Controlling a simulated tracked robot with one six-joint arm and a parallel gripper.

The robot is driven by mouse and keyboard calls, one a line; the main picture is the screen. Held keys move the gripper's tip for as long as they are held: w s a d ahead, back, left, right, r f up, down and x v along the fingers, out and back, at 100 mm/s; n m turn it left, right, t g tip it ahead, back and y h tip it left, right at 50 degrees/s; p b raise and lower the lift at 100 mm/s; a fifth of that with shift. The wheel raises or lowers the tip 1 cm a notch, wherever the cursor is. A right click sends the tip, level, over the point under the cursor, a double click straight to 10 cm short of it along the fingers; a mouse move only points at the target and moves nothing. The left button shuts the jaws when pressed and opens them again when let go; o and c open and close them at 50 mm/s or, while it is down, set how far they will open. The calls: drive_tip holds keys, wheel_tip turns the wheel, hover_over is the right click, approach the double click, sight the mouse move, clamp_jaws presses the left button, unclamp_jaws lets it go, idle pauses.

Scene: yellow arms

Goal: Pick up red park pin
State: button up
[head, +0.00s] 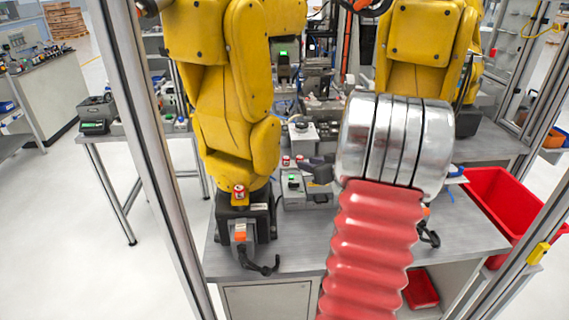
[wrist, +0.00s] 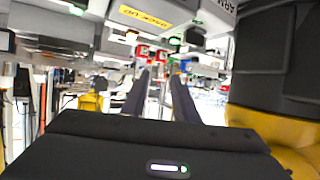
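Two small red caps sit side by side on a grey control box (head: 305,197) on the bench: a left one (head: 286,160) and a right one (head: 299,158). I cannot tell which is the red park pin. My dark gripper (head: 306,164) reaches in from the right, close to the right cap. In the wrist view the gripper (wrist: 161,78) has its two grey fingers apart with nothing between them. Two red caps show beyond the fingertips there, at left (wrist: 142,50) and right (wrist: 161,55). Contact cannot be told.
Yellow robot arms stand left (head: 235,70) and right (head: 420,60) on the grey bench (head: 465,220). A red bin (head: 500,205) is at the right. In the wrist view, a box with a yellow label (wrist: 145,17) is near the fingers, and a dark, yellow-based body fills the right.

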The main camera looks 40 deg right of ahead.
approach(288, 160)
drive_tip(key=x, duration=0.3)
drive_tip(key=shift+w+d+f, duration=0.1)
drive_tip(key=shift+w+d, duration=0.05)
drive_tip(key=shift+w, duration=0.2)
drive_tip(key=shift+f+x, duration=0.2)
drive_tip(key=shift+x, duration=2.4)
drive_tip(key=shift+s, duration=0.1)
drive_tip(key=shift+c, duration=0.6)
clamp_jaws()
drive_tip(key=shift+r, duration=0.1)
